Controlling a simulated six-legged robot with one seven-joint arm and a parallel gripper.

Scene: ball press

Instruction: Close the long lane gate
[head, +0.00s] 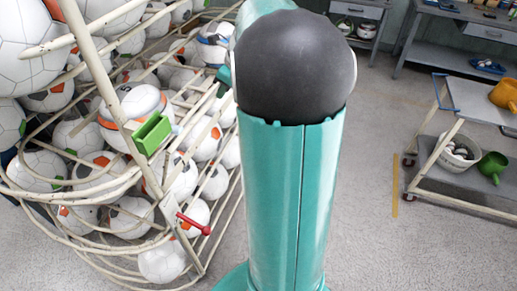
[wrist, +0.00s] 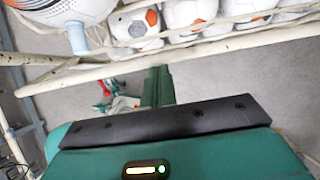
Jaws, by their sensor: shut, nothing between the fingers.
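A cream-barred ball rack (head: 130,182) with curved lanes fills the left of the head view. A green block (head: 152,133) and a red handle (head: 194,224) sit on its slanted front post. I cannot tell which part is the long lane gate. In the wrist view, pale rack bars (wrist: 200,48) cross the top, with a light-blue piece (wrist: 76,38) hanging at the upper left. My gripper (wrist: 157,72) shows there as dark green fingers, shut and empty, just below the long bar. I cannot tell whether it touches the bar. In the head view my arm hides much of the rack's right side.
White balls with orange and green patches (head: 98,168) fill the lanes. A cart (head: 470,185) with a white bucket (head: 459,152) and green scoop (head: 491,166) stands at the right. Benches (head: 455,45) line the back. Grey floor (head: 375,235) is clear between arm and cart.

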